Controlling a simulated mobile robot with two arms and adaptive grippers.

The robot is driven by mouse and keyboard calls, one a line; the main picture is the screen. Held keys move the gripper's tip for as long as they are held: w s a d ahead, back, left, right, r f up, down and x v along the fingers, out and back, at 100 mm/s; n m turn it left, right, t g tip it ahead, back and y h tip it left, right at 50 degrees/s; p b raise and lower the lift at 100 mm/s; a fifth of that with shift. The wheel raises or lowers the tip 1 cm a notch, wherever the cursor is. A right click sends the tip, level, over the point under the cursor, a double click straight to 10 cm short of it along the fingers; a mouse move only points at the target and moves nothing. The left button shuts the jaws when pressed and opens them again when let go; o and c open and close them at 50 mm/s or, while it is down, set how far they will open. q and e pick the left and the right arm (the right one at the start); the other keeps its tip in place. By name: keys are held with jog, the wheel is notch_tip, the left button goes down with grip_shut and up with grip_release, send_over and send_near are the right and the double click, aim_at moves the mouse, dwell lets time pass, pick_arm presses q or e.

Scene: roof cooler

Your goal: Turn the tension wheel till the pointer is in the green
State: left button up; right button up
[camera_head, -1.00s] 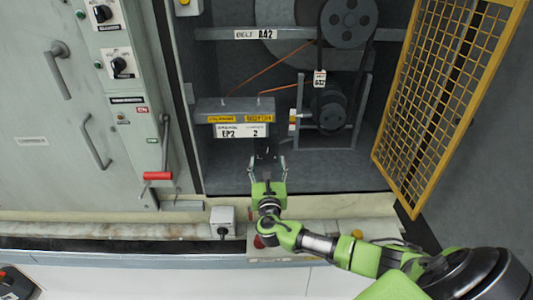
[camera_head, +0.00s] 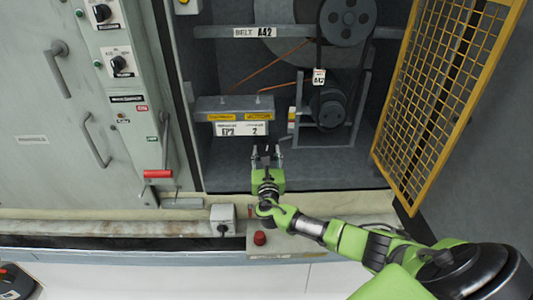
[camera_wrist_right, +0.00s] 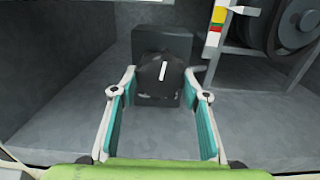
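The tension wheel appears to be the dark round knob (camera_wrist_right: 162,76) with a white line, in front of a dark block on the cabinet floor. The white line stands nearly upright, leaning slightly right. A strip with red, yellow and green bands (camera_wrist_right: 215,27) is at upper right in the right wrist view; it is small in the head view (camera_head: 291,118). A white piece beside its top may be the pointer; I cannot tell its band. My right gripper (camera_head: 267,152) is open, its fingers (camera_wrist_right: 160,95) spread to either side of the knob, with visible gaps.
A belt and pulleys (camera_head: 347,22) stand at the cabinet's back right. A yellow mesh door (camera_head: 440,100) hangs open at right. A labelled box (camera_head: 235,108) is above left of my gripper. A red button (camera_head: 259,238) sits below, on the front ledge.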

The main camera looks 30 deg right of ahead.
jog(key=shift+f, duration=0.1)
jog(key=m+b, duration=0.3)
jog(key=m, duration=0.1)
jog(key=shift+f+b, duration=0.2)
jog(key=shift+b, duration=0.2)
jog(key=m+b, duration=0.2)
jog(key=shift+a+m, duration=0.1)
jog(key=shift+m, duration=0.3)
jog(key=m+b, duration=0.3)
jog(key=shift+r+m, duration=0.1)
jog(key=shift+m, duration=0.2)
jog(key=m+b, duration=0.3)
jog(key=shift+m, duration=0.3)
jog(key=m+b, duration=0.4)
jog(key=m, duration=0.2)
jog(key=shift+r, duration=0.2)
jog(key=m+b, duration=0.1)
jog(key=m, duration=0.2)
jog(key=shift+r+m+b, duration=0.1)
jog(key=shift+m+b, duration=0.2)
jog(key=shift+b, duration=0.1)
jog(key=shift+r+m+b, duration=0.1)
jog(key=shift+m+b, duration=0.3)
jog(key=shift+m, duration=0.7)
